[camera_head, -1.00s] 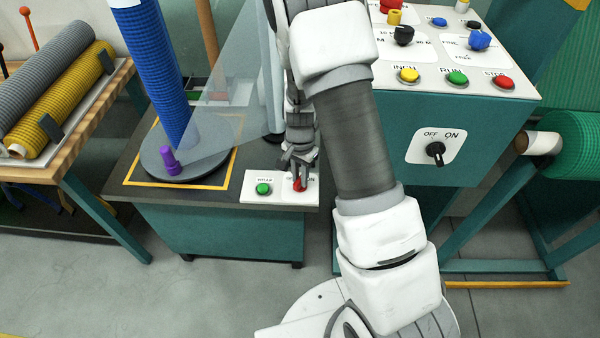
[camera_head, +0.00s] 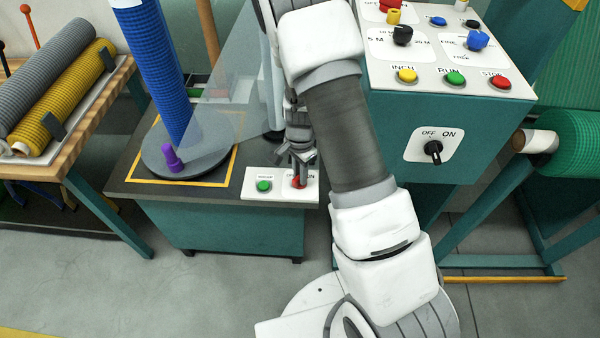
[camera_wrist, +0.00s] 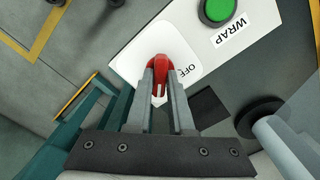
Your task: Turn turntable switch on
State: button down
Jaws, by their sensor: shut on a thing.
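The turntable switch is a red knob (camera_wrist: 170,72) on a white panel (camera_wrist: 130,62) with an OFF label beside it in the wrist view. In the head view the red knob (camera_head: 299,182) shows at the right end of the small white panel (camera_head: 280,192) on the turntable bench. My gripper (camera_wrist: 167,85) is shut on the red knob, with one finger on each side. In the head view my gripper (camera_head: 302,168) points down at the knob and hides part of it and its labels. The turntable (camera_head: 190,160) carries a blue mesh roll (camera_head: 152,60).
A green WRAP button (camera_head: 263,186) sits left of the knob; it also shows in the wrist view (camera_wrist: 217,10). A purple peg (camera_head: 172,160) stands on the turntable. A larger control box (camera_head: 400,120) with an OFF/ON switch (camera_head: 433,151) stands right of my arm.

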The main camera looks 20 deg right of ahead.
jog(key=c, duration=0.8)
grip_release()
notch_tip(320, 180, up, 18)
jog(key=p, duration=0.4)
jog(key=shift+f+p, duration=0.25)
jog(key=shift+p, duration=0.1)
jog(key=s+a+r+n+t+y+p, duration=0.1)
jog(key=s+r+n+p, duration=0.25)
jog(key=r, duration=0.65)
jog(key=s+r+n+t+p, duration=0.25)
jog(key=s+r, duration=0.25)
jog(key=r, duration=0.5)
jog(key=s+r+n+t+h+p, duration=0.1)
jog(key=s+r+n+t+p, duration=0.1)
jog(key=s+r+n, duration=0.4)
jog(key=s+d+r+p, duration=0.1)
jog(key=s+r, duration=0.4)
jog(key=s, duration=0.1)
jog(key=shift+n+p, duration=0.3)
jog(key=shift+n, duration=0.1)
